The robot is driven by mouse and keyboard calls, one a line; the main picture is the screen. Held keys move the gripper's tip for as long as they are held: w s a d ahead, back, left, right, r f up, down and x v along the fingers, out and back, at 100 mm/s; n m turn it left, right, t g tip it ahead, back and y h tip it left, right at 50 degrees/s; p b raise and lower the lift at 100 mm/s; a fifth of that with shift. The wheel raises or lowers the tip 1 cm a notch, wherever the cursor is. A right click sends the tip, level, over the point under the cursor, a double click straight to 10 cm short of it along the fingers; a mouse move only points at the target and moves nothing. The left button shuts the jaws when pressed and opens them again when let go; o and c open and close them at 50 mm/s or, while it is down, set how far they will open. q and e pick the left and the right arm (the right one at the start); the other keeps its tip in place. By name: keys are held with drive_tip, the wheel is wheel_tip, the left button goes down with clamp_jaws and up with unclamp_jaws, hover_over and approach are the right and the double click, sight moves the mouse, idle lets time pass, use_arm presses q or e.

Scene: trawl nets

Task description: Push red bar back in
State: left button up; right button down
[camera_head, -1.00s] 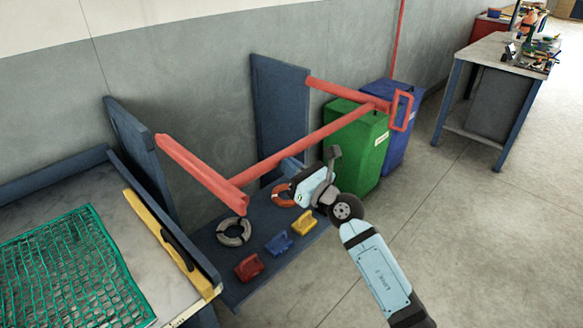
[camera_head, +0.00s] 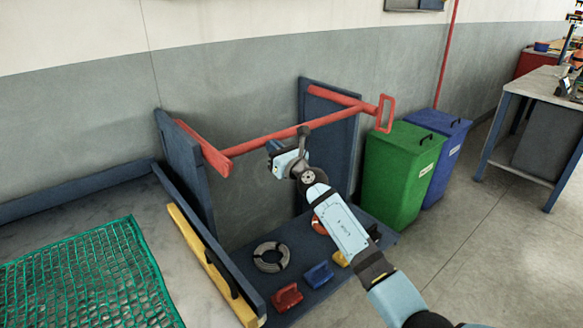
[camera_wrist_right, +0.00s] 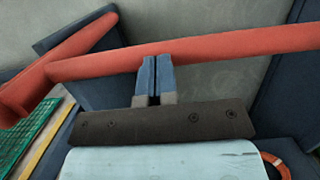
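The red bar (camera_head: 262,143) runs across the front of a blue stand, between two red side rails. The left rail (camera_head: 203,148) and right rail (camera_head: 338,97) stick out from the blue upright panels. My left gripper is out of view.
The blue shelf (camera_head: 235,262) below holds rings and small coloured blocks. A table with a green net (camera_head: 85,275) stands at left. Green (camera_head: 398,180) and blue (camera_head: 443,150) bins stand to the right. The floor at right is clear.

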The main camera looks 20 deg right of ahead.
drive_tip(key=b+x, duration=0.1)
drive_tip(key=x, duration=0.1)
drive_tip(key=f+b+x, duration=0.1)
drive_tip(key=b+x, duration=0.2)
drive_tip(key=x, duration=0.1)
drive_tip(key=shift+w+a+f, duration=0.2)
drive_tip(key=shift+w+f, duration=0.05)
drive_tip(key=shift+w, duration=0.2)
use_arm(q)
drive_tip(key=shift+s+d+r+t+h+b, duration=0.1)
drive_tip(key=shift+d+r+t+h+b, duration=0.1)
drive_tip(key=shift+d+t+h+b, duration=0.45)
use_arm(e)
drive_tip(key=shift+w+r+p, duration=0.2)
drive_tip(key=shift+r+p, duration=0.1)
drive_tip(key=shift+r, duration=0.25)
